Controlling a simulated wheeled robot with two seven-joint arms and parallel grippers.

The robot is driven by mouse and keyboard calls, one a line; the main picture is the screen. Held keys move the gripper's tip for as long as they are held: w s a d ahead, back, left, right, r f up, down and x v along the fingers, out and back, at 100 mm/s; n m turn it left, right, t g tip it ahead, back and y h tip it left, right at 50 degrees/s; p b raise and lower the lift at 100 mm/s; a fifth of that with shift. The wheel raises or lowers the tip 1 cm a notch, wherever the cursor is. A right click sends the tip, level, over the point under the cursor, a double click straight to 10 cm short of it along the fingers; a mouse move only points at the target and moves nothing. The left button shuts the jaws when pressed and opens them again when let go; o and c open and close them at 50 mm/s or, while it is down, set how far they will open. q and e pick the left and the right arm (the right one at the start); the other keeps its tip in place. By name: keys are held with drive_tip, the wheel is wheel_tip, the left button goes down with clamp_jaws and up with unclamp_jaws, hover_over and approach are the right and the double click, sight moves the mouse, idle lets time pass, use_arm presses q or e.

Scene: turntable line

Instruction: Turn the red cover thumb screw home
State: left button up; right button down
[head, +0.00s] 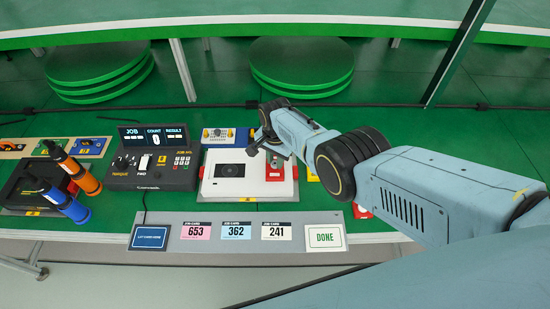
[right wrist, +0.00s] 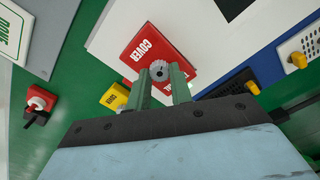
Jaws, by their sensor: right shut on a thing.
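The red cover (right wrist: 142,46), marked COVER, lies on a white unit (head: 231,171) in the middle of the bench; it also shows in the head view (head: 274,176). In the head view my right gripper (head: 273,159) partly hides the cover and screw. My left gripper is not in view. How deep the screw sits cannot be told.
A console (head: 154,158) with a lit display stands left of the white unit. Orange (head: 83,177) and blue (head: 70,206) handled tools stand further left. Job cards (head: 236,231) and a DONE plate (head: 325,236) lie in front.

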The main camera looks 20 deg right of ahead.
sight(275, 163)
drive_tip(key=m, duration=0.5)
drive_tip(key=shift+w+r, duration=0.15)
drive_tip(key=shift+r, duration=0.05)
drive_tip(key=shift+m, duration=0.4)
drive_tip(key=c, duration=1.6)
unclamp_jaws()
drive_tip(key=o, duration=0.4)
drive_tip(key=shift+f, duration=0.1)
drive_tip(key=shift+c, duration=0.2)
drive_tip(key=shift+s+r+p, duration=0.2)
drive_tip(key=shift+r+p, duration=0.35)
wheel_tip(275, 163, up, 12)
drive_tip(key=p, duration=0.6)
drive_tip(key=shift+r, duration=0.15)
